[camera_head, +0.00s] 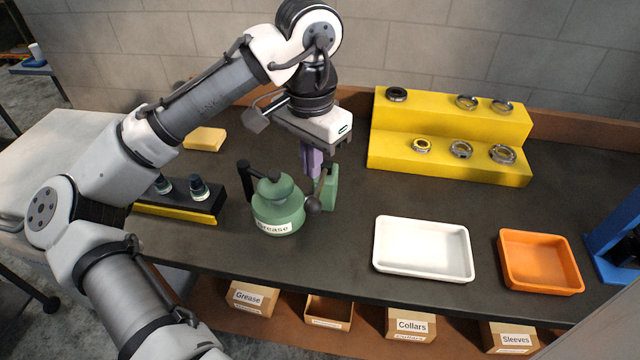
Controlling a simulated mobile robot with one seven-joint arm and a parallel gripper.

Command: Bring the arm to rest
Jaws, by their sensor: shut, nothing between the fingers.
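My gripper (316,143) hangs from the arm, pointing down, over the middle-left of the dark bench. It is shut and empty. Just below it, a purple upright part (312,160) shows above a green block (328,188). I cannot tell whether the gripper touches the purple part; the fingertips are hard to make out. A green grease pot (278,207) labelled "Grease" stands in front of and left of the gripper, with dark handles or knobs around it.
A yellow stepped stand (445,160) with several rings is at the back right. A white tray (422,278) and an orange tray (540,291) sit at the front. A black-and-yellow holder (178,212) with dark-capped bottles and a yellow block (205,139) are left. Labelled bins lie below the bench.

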